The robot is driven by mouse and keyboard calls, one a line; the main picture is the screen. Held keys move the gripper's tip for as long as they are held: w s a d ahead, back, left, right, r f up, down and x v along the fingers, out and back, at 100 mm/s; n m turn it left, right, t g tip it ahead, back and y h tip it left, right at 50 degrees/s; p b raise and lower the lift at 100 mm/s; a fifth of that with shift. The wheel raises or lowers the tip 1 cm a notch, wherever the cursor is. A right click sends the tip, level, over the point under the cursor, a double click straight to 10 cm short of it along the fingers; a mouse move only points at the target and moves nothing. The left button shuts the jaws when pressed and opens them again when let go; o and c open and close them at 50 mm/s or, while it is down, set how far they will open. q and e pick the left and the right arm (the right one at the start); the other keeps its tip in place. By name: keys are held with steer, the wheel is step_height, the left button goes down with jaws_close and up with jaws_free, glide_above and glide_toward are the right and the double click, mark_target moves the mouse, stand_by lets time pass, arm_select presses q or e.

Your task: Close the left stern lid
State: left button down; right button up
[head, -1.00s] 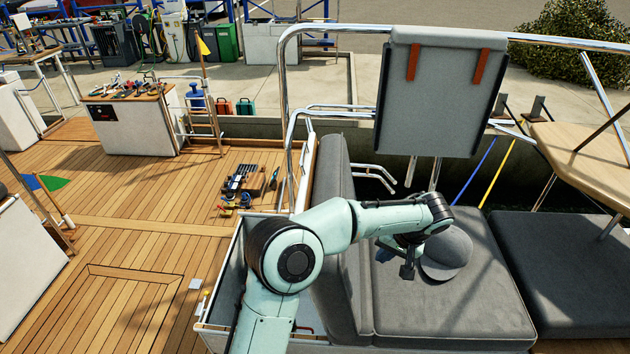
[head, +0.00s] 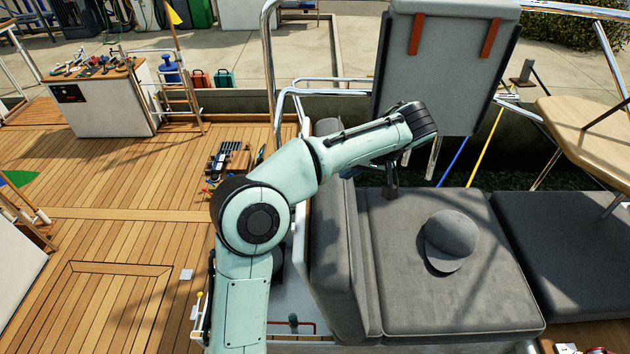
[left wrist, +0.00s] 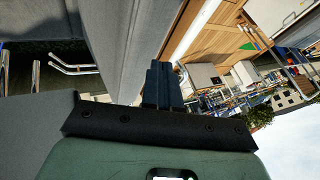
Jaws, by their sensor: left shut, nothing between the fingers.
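A grey padded panel (head: 342,240), which appears to be the left stern lid, stands raised along the left side of the grey seat cushion (head: 440,290). On its left is an open white locker (head: 290,305), partly hidden by my arm. My left gripper (head: 391,190) is beyond the panel's top edge, above the far left part of the seat, pointing down. In the left wrist view its dark fingers (left wrist: 160,85) are together and empty, close beside a grey padded surface (left wrist: 118,40). I cannot tell whether they touch it. My right gripper is out of view.
A grey cap (head: 450,240) lies on the seat. A grey upright backrest (head: 435,75) with orange straps and a steel rail (head: 268,65) stand at the far side. A wooden table (head: 590,130) is at right. Open teak deck (head: 120,240) lies at left.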

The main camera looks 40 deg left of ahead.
arm_select(q)
glide_toward(319, 194)
steer(key=a+f, duration=0.1)
steer(key=w+a+f, duration=0.1)
steer(key=a+f, duration=0.1)
steer(key=shift+w+a+f, duration=0.1)
steer(key=shift+w+f, duration=0.3)
steer(key=shift+s+a+f, duration=0.2)
steer(key=shift+s+a, duration=0.25)
steer(key=shift+a, duration=0.15)
steer(key=shift+s+a+f, duration=0.2)
steer(key=shift+s+a, duration=0.3)
steer(key=shift+a, duration=0.15)
steer(key=shift+s+a+f, duration=0.1)
steer(key=shift+s+a, duration=0.15)
steer(key=shift+a, duration=0.05)
